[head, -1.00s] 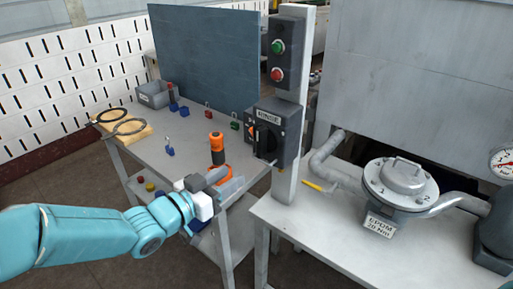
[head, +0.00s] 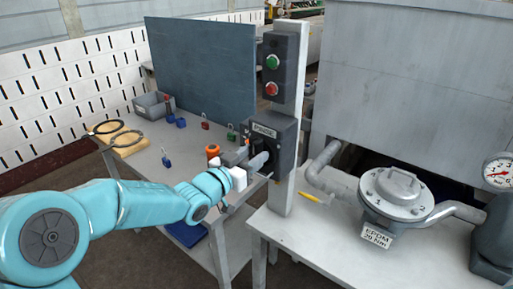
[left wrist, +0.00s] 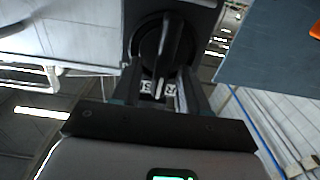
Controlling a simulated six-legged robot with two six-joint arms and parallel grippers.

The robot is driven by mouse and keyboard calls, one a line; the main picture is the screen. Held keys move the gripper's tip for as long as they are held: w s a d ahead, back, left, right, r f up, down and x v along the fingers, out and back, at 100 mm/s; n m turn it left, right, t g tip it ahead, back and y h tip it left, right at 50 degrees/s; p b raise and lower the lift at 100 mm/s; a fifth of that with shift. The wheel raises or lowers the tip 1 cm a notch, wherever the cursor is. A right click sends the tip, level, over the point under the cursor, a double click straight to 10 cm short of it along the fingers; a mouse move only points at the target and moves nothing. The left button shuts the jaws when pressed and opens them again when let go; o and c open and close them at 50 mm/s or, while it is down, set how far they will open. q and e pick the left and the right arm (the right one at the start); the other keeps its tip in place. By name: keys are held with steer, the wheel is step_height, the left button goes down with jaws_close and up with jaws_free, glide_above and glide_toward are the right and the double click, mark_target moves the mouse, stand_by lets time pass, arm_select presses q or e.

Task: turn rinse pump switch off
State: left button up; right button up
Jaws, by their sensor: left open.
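The rinse pump switch is a black rotary knob (left wrist: 160,45) on a dark grey box (head: 288,150) with a pale label (head: 264,131), fixed to a light upright post. In the head view the gripper mostly hides the knob. In the left wrist view its raised bar runs up and down the picture, and a white marking (left wrist: 157,89) shows between the fingers. My left gripper (head: 260,160) is at the front of the box; in the left wrist view its open fingers (left wrist: 164,78) lie on either side of the bar's lower end. I cannot tell whether they touch it. My right gripper is not in view.
Green and red buttons (head: 271,75) sit above on the post (head: 283,195). An orange-topped tool (head: 212,151) stands close behind my left wrist. A grey valve housing (head: 395,190) and a yellow marker (head: 316,198) are on the right bench.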

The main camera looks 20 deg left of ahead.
arm_select(q)
steer(key=shift+x, duration=0.8)
steer(key=shift+w, duration=0.2)
jaws_close()
steer(key=shift+f+b, duration=0.15)
steer(key=shift+b, duration=0.35)
steer(key=m+b, duration=0.5)
steer(key=m, duration=0.1)
steer(key=m+b, duration=0.6)
steer(key=d+f+m+b, duration=0.1)
steer(key=m+b, duration=0.4)
steer(key=b, duration=0.1)
steer(key=shift+s+d+m, duration=0.1)
steer(key=shift+s+m, duration=0.15)
steer(key=shift+m, duration=0.15)
steer(key=shift+b, duration=0.3)
